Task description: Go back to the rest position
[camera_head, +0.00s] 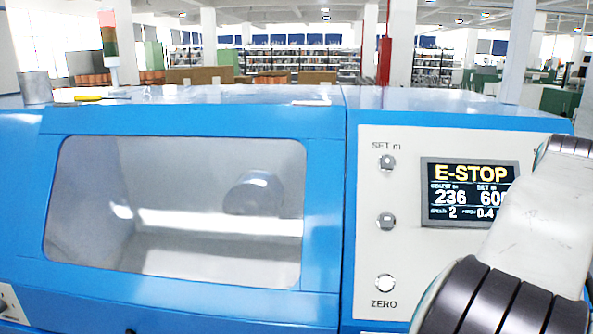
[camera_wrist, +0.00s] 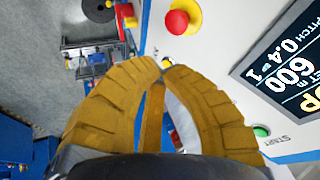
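My gripper (camera_wrist: 162,67) has ribbed yellow-brown fingers in the wrist view. Their tips come together and I see nothing held between them. The gripper is outside the head view, where only part of my arm shows at the right. In the wrist view, a red emergency-stop button (camera_wrist: 179,20) on a yellow base sits on the pale panel, beyond the fingertips and apart from them. A green START button (camera_wrist: 261,130) is right of the fingers. The panel display (camera_head: 468,192) reads E-STOP in the head view, and my arm covers its lower right corner.
The blue machine (camera_head: 200,318) fills the front, with a closed window (camera_head: 180,210). A grey cup (camera_head: 36,88), a yellow-handled tool (camera_head: 90,98) and a signal tower (camera_head: 110,45) stand or lie along its top. A tool cart (camera_wrist: 92,60) is on the floor in the wrist view.

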